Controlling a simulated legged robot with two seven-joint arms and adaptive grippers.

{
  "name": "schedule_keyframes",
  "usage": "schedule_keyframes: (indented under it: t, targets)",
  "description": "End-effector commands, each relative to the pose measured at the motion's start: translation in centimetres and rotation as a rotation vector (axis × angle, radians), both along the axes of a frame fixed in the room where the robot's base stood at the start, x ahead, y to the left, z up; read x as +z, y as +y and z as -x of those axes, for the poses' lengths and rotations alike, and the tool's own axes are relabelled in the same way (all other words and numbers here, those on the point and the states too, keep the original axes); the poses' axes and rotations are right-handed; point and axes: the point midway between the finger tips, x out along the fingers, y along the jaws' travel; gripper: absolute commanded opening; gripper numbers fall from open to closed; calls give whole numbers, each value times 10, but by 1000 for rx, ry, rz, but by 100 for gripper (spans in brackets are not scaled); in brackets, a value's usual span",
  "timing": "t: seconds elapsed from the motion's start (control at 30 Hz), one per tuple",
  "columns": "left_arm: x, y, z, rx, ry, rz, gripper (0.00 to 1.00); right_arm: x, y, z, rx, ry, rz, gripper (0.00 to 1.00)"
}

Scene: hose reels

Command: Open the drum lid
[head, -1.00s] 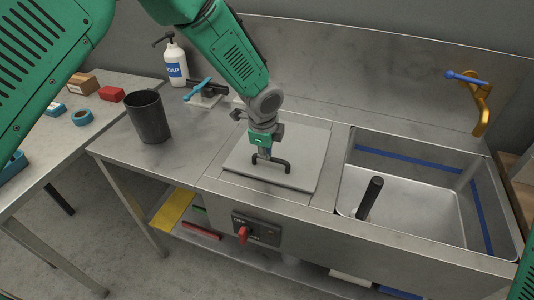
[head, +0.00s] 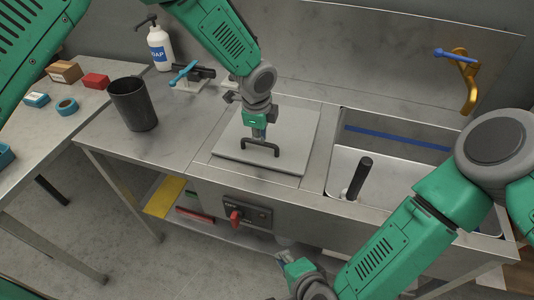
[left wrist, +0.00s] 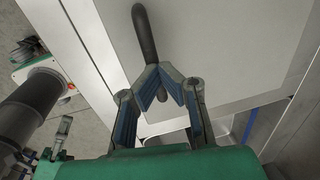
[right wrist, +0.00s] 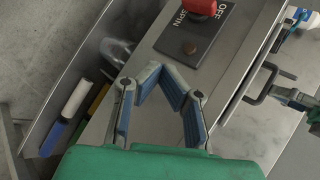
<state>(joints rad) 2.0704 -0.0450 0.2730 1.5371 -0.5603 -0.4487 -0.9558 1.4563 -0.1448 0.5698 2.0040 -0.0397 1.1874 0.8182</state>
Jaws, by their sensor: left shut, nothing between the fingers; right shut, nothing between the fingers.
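The drum lid (head: 290,150) is a flat, light grey square plate lying shut in the counter, with a dark bar handle (head: 259,151) on it. The lid and handle (left wrist: 146,35) also show in the left wrist view. My left gripper (head: 258,136) is shut and empty, its tips right at the handle; I cannot tell if they touch it. My right gripper (head: 284,257) is shut and empty, low in front of the counter, below the switch panel. In the right wrist view its tips (right wrist: 160,72) point toward the panel (right wrist: 193,40) marked OFF and SPIN, with a red knob (right wrist: 202,7).
Right of the lid is a sink (head: 400,165) with a dark upright pipe (head: 357,178). A dark bin (head: 134,104) and soap bottle (head: 160,48) stand left. A blue-handled fixture (head: 186,74) sits behind. A lower shelf holds a yellow item (head: 165,196).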

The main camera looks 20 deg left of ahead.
Motion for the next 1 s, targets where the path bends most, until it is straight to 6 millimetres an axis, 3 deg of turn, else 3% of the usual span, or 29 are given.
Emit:
schedule_keyframes:
  t: [0.03, 0.1, 0.2, 0.27, 0.4, 0.6, 0.77, 1.0]
  targets:
    - [-1, 2, 0, 1, 0, -3, 0, 14, 37, -11, -136, 16, -153, 0]
    - [-1, 3, 0, 2, 1, -4, 0, 39, 76, -30, -338, 46, -369, 0]
    - [-1, 3, 1, 2, 2, -6, 0, 74, 111, -60, -632, 100, -671, 0]
    - [-1, 3, 1, 2, 3, -7, 0, 91, 120, -78, -801, 129, -836, 0]
    - [-1, 4, 1, 2, 4, -8, 0, 115, 120, -109, -1131, 173, -1143, 0]
    - [-1, 3, 2, 2, 5, -8, 0, 125, 106, -130, -1385, 180, -1366, 0]
    - [-1, 2, 2, 2, 6, -7, 0, 123, 103, -144, -1424, 177, -1404, 0]
    - [-1, 2, 2, 2, 6, -7, 0, 108, 101, -184, -1422, 176, -1401, 0]
